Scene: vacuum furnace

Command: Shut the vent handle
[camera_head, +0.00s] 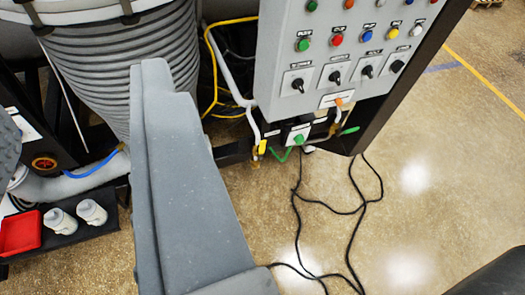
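Several small valve handles sit low under the control panel. A yellow handle (262,147) stands upright on a pipe left of a white-plated green button (299,139). A green handle (349,130) points out to the right of it. No readable label shows which one is the vent handle. A large grey part of my gripper (190,165) reaches up through the middle of the view, left of the valves and apart from them in the picture. Only this one long piece shows clearly, so its opening cannot be judged. Nothing is seen held.
The grey control panel (270,75) with knobs and coloured buttons hangs above the valves. A ribbed grey cylinder (95,70) stands at left. A black shelf (75,237) holds a red tray (20,232) and two white bottles. Black cables (350,212) lie on the floor, otherwise clear at right.

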